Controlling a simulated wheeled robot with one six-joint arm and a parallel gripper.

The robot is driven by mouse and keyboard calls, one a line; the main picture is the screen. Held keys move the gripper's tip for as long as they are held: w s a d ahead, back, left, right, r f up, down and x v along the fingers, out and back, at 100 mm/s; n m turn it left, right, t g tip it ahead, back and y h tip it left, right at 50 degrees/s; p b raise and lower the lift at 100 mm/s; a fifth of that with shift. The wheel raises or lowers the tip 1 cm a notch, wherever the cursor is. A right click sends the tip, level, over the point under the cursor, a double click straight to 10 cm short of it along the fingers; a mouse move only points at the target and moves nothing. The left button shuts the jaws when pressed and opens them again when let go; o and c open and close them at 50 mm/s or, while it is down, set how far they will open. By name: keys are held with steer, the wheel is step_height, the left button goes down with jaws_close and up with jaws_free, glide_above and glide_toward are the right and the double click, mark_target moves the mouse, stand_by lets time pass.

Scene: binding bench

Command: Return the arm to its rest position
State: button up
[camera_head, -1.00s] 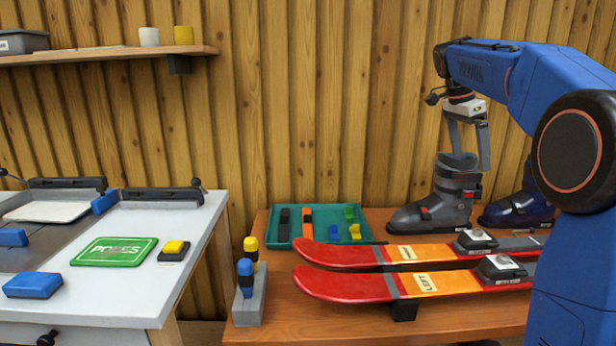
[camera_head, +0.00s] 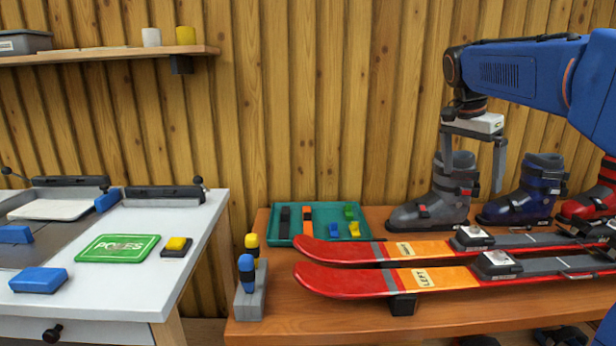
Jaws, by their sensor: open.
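My gripper (camera_head: 472,165) hangs pointing down from my blue arm at the upper right. Its two fingers are spread apart, and no object is held between them. It is in front of the grey ski boot (camera_head: 420,212), overlapping its upper part in the picture; I cannot tell the exact gap. The blue arm reaches in from the right edge, above the bench (camera_head: 275,318).
Two red-orange skis (camera_head: 345,281) lie on the bench below. A blue boot (camera_head: 525,200) and a red boot (camera_head: 588,205) stand at the back right. A teal tray (camera_head: 328,212) holds several small parts. A screwdriver holder (camera_head: 250,300) stands at the front left.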

steer(key=s+a+f+n+t+y, duration=0.1)
steer(key=s+a+f+n, duration=0.2)
steer(key=s+f, duration=0.5)
steer(key=s+a+f+n+t+y, duration=0.1)
steer(key=s+a+f+n, duration=0.3)
steer(key=s+f, duration=0.4)
steer(key=s+a+f+n+t+y, duration=0.1)
steer(key=s+a+f+n, duration=0.2)
steer(key=s, duration=1.1)
step_height(320, 180, down, 5)
steer(key=n, duration=0.3)
steer(key=shift+s+a, duration=0.3)
steer(key=shift+s, duration=0.05)
